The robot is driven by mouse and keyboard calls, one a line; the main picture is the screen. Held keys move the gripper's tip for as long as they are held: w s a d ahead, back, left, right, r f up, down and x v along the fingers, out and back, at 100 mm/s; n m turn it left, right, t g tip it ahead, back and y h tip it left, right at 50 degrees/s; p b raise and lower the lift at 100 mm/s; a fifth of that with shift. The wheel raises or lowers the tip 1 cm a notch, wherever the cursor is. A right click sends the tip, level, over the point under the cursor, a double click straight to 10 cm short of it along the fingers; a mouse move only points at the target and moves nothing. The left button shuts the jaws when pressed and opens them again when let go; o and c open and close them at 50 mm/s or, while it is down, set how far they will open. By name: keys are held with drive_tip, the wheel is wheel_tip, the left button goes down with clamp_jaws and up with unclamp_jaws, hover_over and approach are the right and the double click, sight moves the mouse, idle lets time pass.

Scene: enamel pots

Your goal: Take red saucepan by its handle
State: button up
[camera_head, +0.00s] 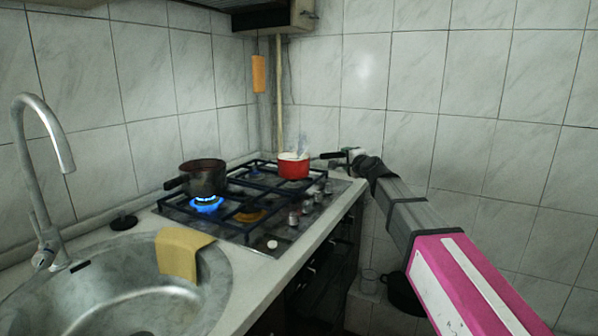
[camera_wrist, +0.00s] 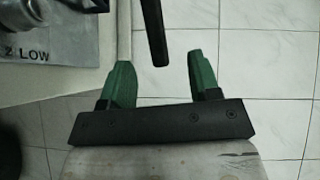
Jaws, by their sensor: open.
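The red saucepan (camera_head: 293,170) stands on the rear right part of the stove grate in the head view, with something pale at its rim. Its dark handle (camera_head: 329,155) points right, toward my gripper (camera_head: 350,157). In the wrist view my gripper (camera_wrist: 163,65) is open, with green fingers on a black bar. The black handle (camera_wrist: 152,28) comes down from the top edge, its tip at the gap between the fingertips, with space on both sides. I cannot tell its depth relative to the fingers. The pan body is outside the wrist view.
A dark pot (camera_head: 205,178) stands over a lit blue burner (camera_head: 207,204). Stove knobs (camera_head: 308,203) line the counter front. A sink (camera_head: 120,290) with a yellow cloth (camera_head: 180,252) lies at left. The tiled wall (camera_head: 400,80) is close behind; a black pot (camera_head: 402,295) sits low at right.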

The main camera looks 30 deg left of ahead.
sight(339, 155)
drive_tip(key=x, duration=0.3)
drive_tip(key=shift+w+a, duration=0.25)
drive_tip(key=shift+w, duration=0.1)
drive_tip(key=shift+f+x, duration=0.15)
drive_tip(key=shift+x, duration=1.15)
drive_tip(key=shift+f+x, duration=0.2)
drive_tip(key=shift+x, duration=1.1)
drive_tip(key=shift+d, duration=0.1)
clamp_jaws()
